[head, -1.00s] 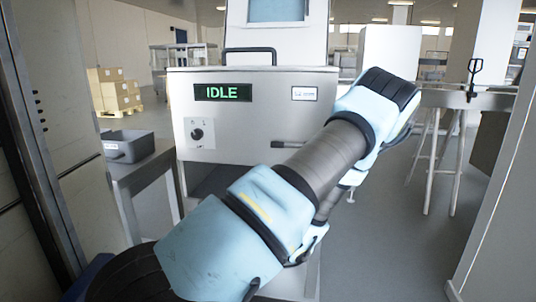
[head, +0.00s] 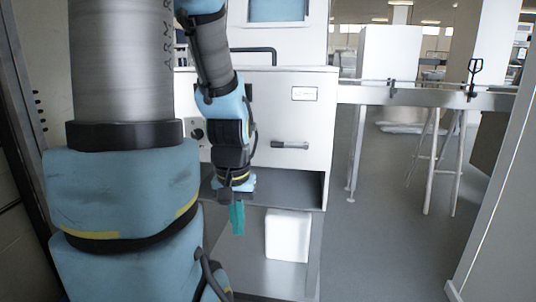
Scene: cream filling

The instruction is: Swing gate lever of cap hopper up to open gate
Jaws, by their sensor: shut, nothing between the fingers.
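I cannot tell for sure which part is the cap hopper or its gate lever.
A white block (head: 288,236) sits on the low shelf under the machine. The floor (head: 385,210) between machine and right wall is open. My arm fills the left side.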

